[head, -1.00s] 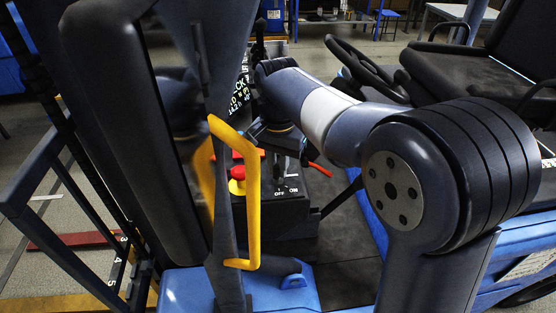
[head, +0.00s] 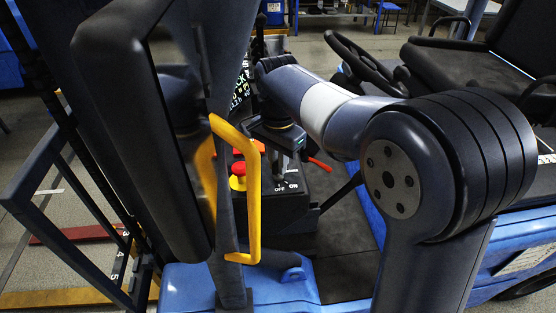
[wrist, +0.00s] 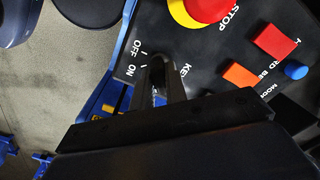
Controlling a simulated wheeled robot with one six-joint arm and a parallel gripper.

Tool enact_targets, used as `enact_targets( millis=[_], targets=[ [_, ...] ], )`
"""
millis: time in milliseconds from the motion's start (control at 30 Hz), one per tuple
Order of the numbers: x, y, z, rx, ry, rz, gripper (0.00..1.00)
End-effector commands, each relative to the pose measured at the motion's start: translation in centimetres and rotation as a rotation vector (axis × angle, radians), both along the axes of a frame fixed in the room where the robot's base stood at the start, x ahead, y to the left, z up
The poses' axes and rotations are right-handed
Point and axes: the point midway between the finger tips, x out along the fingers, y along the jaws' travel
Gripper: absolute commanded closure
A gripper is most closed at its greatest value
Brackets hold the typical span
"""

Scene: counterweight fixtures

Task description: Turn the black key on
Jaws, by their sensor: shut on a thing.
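The control panel (wrist: 215,60) carries the key switch, with white OFF and ON marks beside it and a KEY label. My gripper (wrist: 156,66) is at the switch in the wrist view, its narrow fingers closed around the black key. The key itself is mostly hidden between the dark fingers, and its exact angle cannot be told. In the head view my gripper (head: 279,168) points down onto the panel (head: 293,196), just behind the OFF and ON marks.
A red stop button on a yellow base (wrist: 200,10) sits near the switch, with red, orange and blue buttons further right. In the head view a yellow handle (head: 253,195) stands close left of my gripper. A steering wheel (head: 362,62) and seat are behind.

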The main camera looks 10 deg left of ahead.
Motion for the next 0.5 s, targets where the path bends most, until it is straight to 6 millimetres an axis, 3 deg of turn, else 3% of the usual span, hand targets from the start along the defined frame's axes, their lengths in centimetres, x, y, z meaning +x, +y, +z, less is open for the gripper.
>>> enact_targets(
  millis=[300, 500],
  targets=[
    [0.03, -0.01, 0.03, 0.0, -0.001, -0.001, 0.65],
    [0.02, 0.0, 0.03, 0.0, -0.001, 0.0, 0.65]
  ],
)
